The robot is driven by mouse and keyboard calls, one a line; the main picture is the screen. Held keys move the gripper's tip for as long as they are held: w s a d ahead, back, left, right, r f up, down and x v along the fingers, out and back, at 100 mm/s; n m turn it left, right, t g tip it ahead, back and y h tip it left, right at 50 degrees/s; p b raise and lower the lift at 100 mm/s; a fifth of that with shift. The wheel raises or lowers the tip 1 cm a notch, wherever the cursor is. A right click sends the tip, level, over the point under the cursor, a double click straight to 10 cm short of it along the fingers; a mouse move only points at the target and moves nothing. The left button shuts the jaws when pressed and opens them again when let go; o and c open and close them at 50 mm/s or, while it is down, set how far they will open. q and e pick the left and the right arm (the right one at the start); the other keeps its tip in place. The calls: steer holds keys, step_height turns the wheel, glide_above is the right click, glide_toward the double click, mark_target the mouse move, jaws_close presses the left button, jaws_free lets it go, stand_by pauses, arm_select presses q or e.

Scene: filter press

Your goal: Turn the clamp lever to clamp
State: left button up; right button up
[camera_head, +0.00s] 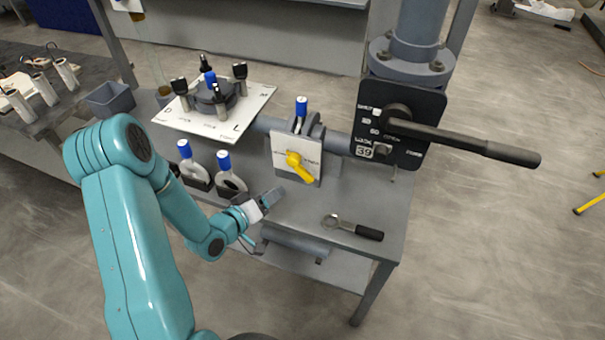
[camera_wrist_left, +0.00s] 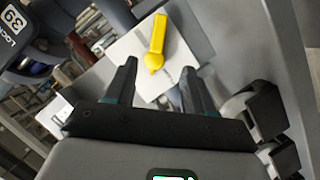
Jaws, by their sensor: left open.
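A yellow lever (camera_head: 299,166) sits on a white plate (camera_head: 283,154) on the front of the pipe fitting, its handle pointing down and to the right. The print on the plate is too small to read. In the left wrist view the yellow lever (camera_wrist_left: 156,40) stands beyond the fingertips, with the white plate (camera_wrist_left: 128,47) behind it. My left gripper (camera_head: 270,199) is open and empty, below and left of the lever and apart from it; it also shows in the left wrist view (camera_wrist_left: 158,85). My right gripper is in neither view.
A long black handle (camera_head: 470,144) juts right from a black marked panel (camera_head: 398,120). A ring-ended tool (camera_head: 353,227) lies on the grey bench. A white board (camera_head: 215,122) with black knobs is farther left.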

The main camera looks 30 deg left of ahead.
mark_target(301, 175)
arm_select(q)
steer(key=p+x, duration=0.1)
steer(key=x, duration=0.5)
steer(key=p+x, duration=0.1)
steer(key=x, duration=0.5)
steer(key=shift+w+d+p, duration=0.2)
steer(key=shift+w+p, duration=0.1)
steer(key=shift+p, duration=0.1)
steer(key=shift+w+f, duration=0.2)
steer(key=shift+w, duration=0.3)
jaws_close()
